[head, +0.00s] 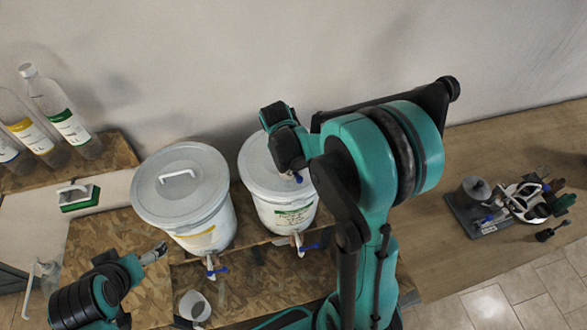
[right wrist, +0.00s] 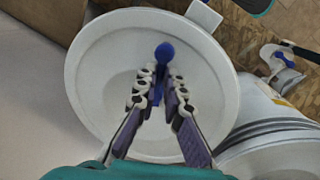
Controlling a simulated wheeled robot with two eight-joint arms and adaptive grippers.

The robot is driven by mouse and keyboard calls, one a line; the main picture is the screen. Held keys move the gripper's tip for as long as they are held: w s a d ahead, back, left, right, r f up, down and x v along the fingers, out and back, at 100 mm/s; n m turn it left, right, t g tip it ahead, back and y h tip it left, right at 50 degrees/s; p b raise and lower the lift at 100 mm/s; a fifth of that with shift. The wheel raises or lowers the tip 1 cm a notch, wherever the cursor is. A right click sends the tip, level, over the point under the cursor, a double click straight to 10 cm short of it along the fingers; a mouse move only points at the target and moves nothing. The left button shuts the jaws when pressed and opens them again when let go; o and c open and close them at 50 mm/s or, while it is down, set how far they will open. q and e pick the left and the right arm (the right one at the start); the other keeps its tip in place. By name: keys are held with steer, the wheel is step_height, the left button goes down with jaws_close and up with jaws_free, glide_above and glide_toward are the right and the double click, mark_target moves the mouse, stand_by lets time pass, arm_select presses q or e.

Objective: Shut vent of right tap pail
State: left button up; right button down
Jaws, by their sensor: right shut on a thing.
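The right tap pail (head: 285,215) is a white drum with a green-marked label and a blue-handled tap (head: 300,245) low on its front. Its pale round lid (right wrist: 105,85) fills much of the right wrist view. A blue vent (right wrist: 165,52) stands on the lid, and a bit of blue also shows in the head view (head: 298,178). My right gripper (right wrist: 159,90) is over the lid, shut on the blue vent between its fingers. My arm hides part of the lid in the head view. My left gripper (head: 154,253) is low in front of the left pail, its fingers unclear.
The left tap pail (head: 182,195) has a handled lid and stands close beside the right one. Bottles (head: 65,120) and a green-and-white brush (head: 78,196) are at the left. A white cup (head: 195,306) is in front. Assorted hardware (head: 510,203) lies on the right-hand table.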

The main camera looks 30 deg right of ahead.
steer(key=shift+d, duration=0.1)
steer(key=n+b, duration=0.1)
steer(key=n, duration=0.1)
steer(key=d+n+b, duration=0.1)
steer(key=n, duration=0.1)
steer(key=shift+d+f+n+t+b, duration=0.1)
steer(key=shift+d+n+t+b, duration=0.05)
steer(key=shift+n+t+b, duration=0.2)
steer(key=n, duration=0.1)
steer(key=n+b, duration=0.1)
steer(key=n, duration=0.1)
steer(key=d+n+b, duration=0.1)
steer(key=shift+w+d+t+y, duration=0.1)
steer(key=shift+w+t+y, duration=0.25)
steer(key=shift+w+y, duration=0.05)
steer(key=n, duration=0.2)
steer(key=w+n+b, duration=0.1)
steer(key=d+n, duration=0.1)
steer(key=n, duration=0.1)
steer(key=shift+w+n+t+y+b, duration=0.15)
steer(key=shift+n+t+y+b, duration=0.15)
steer(key=shift+n+y, duration=0.1)
steer(key=c, duration=1.6)
jaws_free()
step_height(320, 180, up, 12)
steer(key=s, duration=0.2)
steer(key=shift+a, duration=0.3)
